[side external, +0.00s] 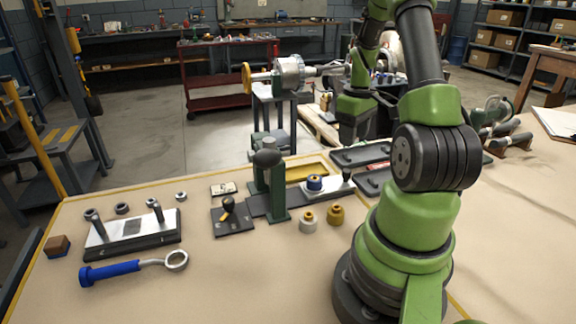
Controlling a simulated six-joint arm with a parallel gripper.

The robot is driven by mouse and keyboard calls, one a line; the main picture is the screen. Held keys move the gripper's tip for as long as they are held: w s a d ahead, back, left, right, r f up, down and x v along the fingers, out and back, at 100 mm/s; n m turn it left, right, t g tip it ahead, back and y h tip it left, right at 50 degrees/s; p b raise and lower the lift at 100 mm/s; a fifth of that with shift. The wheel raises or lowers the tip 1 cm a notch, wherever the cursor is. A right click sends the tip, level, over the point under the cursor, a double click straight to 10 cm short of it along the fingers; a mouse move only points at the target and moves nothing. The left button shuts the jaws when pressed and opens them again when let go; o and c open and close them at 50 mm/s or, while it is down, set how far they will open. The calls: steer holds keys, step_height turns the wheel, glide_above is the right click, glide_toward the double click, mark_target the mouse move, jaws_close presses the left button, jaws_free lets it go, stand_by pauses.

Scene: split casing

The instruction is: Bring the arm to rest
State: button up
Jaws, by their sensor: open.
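My arm, green and dark grey, stands at the right of the bench in the side external view. It rises past the top edge of the picture and a part of it comes back down behind. My gripper (351,140) hangs at the end of that part, over the far side of the bench and apart from the things below it. It is open, with nothing seen between its jaws. Its fingertips are small and hard to make out.
Below the gripper are dark trays (362,155), a yellow tray (307,172) and a pale plate (326,189) with a blue-topped part. A green stand (278,195) rises left of them. A blue-handled tool (112,272) lies front left. The front middle is clear.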

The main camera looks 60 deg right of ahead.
steer(key=w+a+r+t+h, duration=0.1)
steer(key=w+a+r+t, duration=0.1)
steer(key=w+a+r, duration=0.35)
steer(key=w+a+r+t, duration=0.1)
steer(key=w+a+r, duration=0.1)
steer(key=a+r, duration=0.6)
steer(key=s+a+r+t+y, duration=0.1)
steer(key=s+a+r+t, duration=0.1)
steer(key=a, duration=0.6)
steer(key=s+a+r+t+y, duration=0.2)
steer(key=s+a, duration=0.3)
steer(key=a, duration=0.4)
steer(key=shift+s+a+r, duration=0.25)
steer(key=shift+r, duration=0.05)
